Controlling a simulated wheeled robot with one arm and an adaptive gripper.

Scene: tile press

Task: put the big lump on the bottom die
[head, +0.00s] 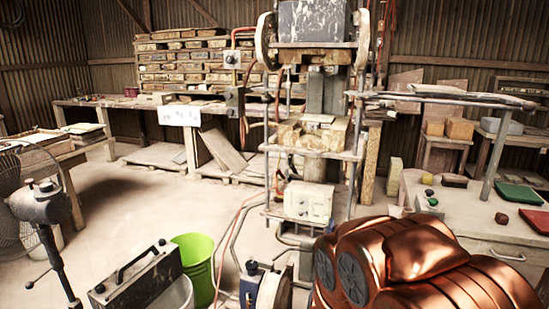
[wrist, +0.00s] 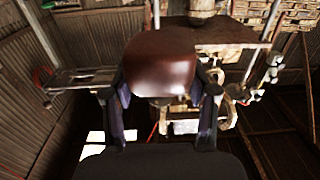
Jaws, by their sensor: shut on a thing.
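A large brown lump (wrist: 160,65) with a smooth, rounded surface fills the space between the fingers of my gripper (wrist: 164,88) in the wrist view. The gripper is shut on it, one finger at each side, and holds it up in the air. I see nothing lying on the die. The head view does not show my gripper or the held lump; my copper-coloured arm fills the lower right.
The upper part of the press (head: 314,22) hangs above the die. A bench (head: 470,205) at right carries a small dark lump (head: 502,218), small coloured pieces, a green tray (head: 519,194) and a red tray (head: 535,221). A green bucket (head: 196,262) and a fan stand front left.

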